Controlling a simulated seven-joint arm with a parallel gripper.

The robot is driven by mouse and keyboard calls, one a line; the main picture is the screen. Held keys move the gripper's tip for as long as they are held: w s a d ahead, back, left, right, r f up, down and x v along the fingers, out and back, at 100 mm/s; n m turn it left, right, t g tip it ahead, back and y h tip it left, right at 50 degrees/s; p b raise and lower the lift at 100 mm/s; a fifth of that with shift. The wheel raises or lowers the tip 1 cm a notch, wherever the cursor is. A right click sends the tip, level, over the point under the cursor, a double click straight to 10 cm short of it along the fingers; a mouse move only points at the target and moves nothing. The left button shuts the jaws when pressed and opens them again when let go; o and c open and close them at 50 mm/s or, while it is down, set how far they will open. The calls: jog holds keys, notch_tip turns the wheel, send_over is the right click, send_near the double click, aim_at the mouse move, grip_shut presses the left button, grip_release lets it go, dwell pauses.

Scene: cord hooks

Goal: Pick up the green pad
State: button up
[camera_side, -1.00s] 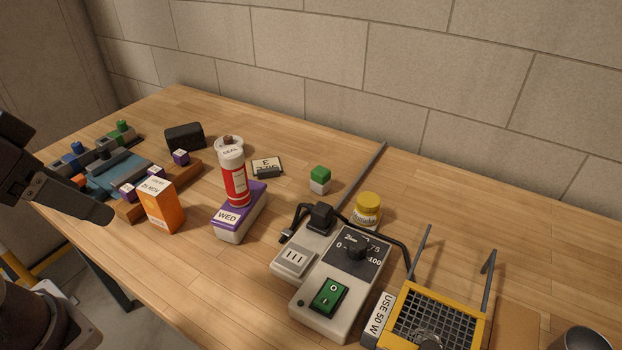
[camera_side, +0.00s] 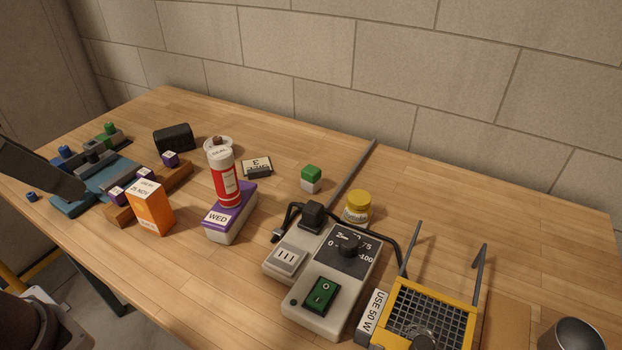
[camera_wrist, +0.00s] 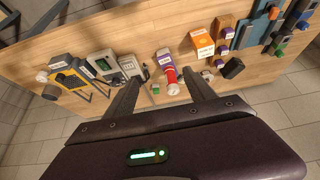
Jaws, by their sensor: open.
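The green pad (camera_side: 311,172) is the green top of a small block with a pale lower half. It stands on the wooden table (camera_side: 250,285) behind the black plug. In the wrist view the green pad (camera_wrist: 155,86) is small and lies in line with the gap between my fingers, well beyond them. My gripper (camera_wrist: 160,78) is open and empty, with its two dark fingers apart. In the side view only a dark part of it shows at the left edge, far from the pad.
A grey rod (camera_side: 352,180) and a yellow-lidded jar (camera_side: 358,206) stand close right of the pad. A grey control box (camera_side: 330,290) with a plug and cord is in front. A red-and-white bottle (camera_side: 223,178) stands on a purple box to the left.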

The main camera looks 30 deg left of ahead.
jog(key=w+a+r+m+t+y, duration=0.1)
jog(key=w+a+r+m, duration=0.2)
jog(key=w, duration=0.5)
jog(key=w+a+m+t+y, duration=0.1)
jog(key=w+a+m+t, duration=0.1)
jog(key=w+m, duration=0.4)
jog(key=w+a+r+m+t+y, duration=0.1)
jog(key=w+a+r+m, duration=0.15)
jog(key=w, duration=0.65)
jog(key=m+t+h, duration=0.4)
jog(key=m+h, duration=0.1)
jog(key=m, duration=2.2)
send_over(307, 177)
notch_tip(307, 177, down, 7)
jog(key=shift+n, duration=0.35)
jog(key=f, duration=1.8)
jog(key=s+f, duration=0.1)
jog(key=f, duration=0.8)
jog(key=shift+a, duration=0.25)
jog(key=shift+w+d+f, duration=0.2)
jog(key=shift+w+f, duration=0.65)
jog(key=shift+w, duration=0.2)
jog(key=shift+w+d+f, duration=0.1)
jog(key=shift+w+f, duration=0.05)
jog(key=shift+w, duration=0.2)
grip_shut()
